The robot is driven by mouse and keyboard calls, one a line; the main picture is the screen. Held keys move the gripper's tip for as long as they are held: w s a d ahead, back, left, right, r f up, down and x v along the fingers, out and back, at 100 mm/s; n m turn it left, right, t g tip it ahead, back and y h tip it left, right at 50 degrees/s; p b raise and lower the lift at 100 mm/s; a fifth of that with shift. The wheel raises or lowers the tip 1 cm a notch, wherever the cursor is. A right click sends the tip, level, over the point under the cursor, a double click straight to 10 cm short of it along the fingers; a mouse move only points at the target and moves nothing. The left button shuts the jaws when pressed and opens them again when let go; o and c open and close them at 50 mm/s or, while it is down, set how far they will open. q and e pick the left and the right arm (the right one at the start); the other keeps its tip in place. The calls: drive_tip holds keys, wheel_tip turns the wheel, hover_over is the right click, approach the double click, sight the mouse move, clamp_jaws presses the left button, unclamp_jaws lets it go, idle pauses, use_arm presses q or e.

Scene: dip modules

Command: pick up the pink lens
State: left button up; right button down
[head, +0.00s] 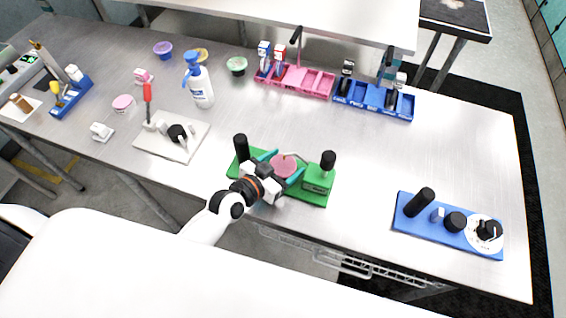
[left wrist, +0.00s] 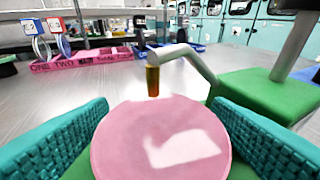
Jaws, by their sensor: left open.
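The pink lens (head: 284,166) is a round, flat pink disc on the green module (head: 316,197) near the table's front edge. In the left wrist view the pink lens (left wrist: 160,143) fills the lower middle, with a bright reflection on it. My left gripper (head: 281,168) is open, with one teal finger (left wrist: 60,140) to the left of the lens and the other (left wrist: 262,138) to its right. I cannot tell whether either finger touches it. A grey bent arm with an amber tip (left wrist: 153,80) stands just beyond the lens. My right gripper is not in view.
A black upright knob (head: 241,146) and a green block with a black knob (head: 320,174) flank the lens. A blue module (head: 450,229) lies at right, a white one (head: 160,145) at left. Pink (head: 300,80) and blue (head: 375,100) trays stand behind. The table between is clear.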

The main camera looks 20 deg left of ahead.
use_arm(q)
drive_tip(key=c, duration=0.7)
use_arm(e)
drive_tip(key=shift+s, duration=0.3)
